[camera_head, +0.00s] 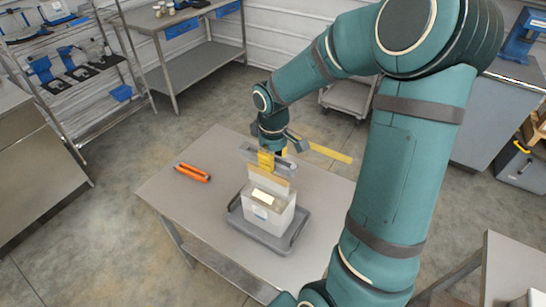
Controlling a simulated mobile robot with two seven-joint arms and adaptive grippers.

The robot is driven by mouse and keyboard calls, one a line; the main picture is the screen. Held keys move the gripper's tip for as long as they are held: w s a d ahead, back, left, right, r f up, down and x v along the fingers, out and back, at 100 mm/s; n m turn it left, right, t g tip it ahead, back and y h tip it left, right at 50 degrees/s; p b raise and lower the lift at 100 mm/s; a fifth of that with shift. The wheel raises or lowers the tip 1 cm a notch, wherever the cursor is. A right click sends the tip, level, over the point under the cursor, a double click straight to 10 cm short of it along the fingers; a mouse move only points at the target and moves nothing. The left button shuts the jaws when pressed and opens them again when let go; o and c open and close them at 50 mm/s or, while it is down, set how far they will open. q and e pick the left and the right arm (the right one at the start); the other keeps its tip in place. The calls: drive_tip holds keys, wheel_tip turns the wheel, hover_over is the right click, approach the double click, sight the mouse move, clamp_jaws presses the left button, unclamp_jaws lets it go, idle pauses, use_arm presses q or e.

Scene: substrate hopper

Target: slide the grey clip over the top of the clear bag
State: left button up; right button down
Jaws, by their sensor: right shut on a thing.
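The clear bag (267,214), with a pale label on its front, stands upright in a dark grey tray (239,226) on the table. Its flattened top rises toward my right gripper. My right gripper (266,158) has yellow fingertips and is above the bag. It is shut on the grey clip (284,168), a bar lying roughly level across the top of the bag. I cannot tell whether the clip is around the bag's top edge or just in front of or above it. My left gripper is not in view.
An orange tool (192,173) lies on the table (180,198), left of the tray. A shelf rack (75,75), a steel bench (180,60) and a low cart (349,96) stand behind. Another table (510,265) is at lower right.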

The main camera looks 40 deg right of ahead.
sight(273, 176)
wheel_tip(273, 176, down, 2)
drive_tip(key=shift+f+b, duration=0.25)
drive_tip(key=shift+b, duration=0.55)
drive_tip(key=shift+f+b, duration=1.15)
drive_tip(key=shift+f, duration=0.45)
unclamp_jaws()
drive_tip(key=shift+r, duration=0.15)
drive_tip(key=shift+r+p, duration=2.9)
drive_tip(key=shift+r, duration=0.55)
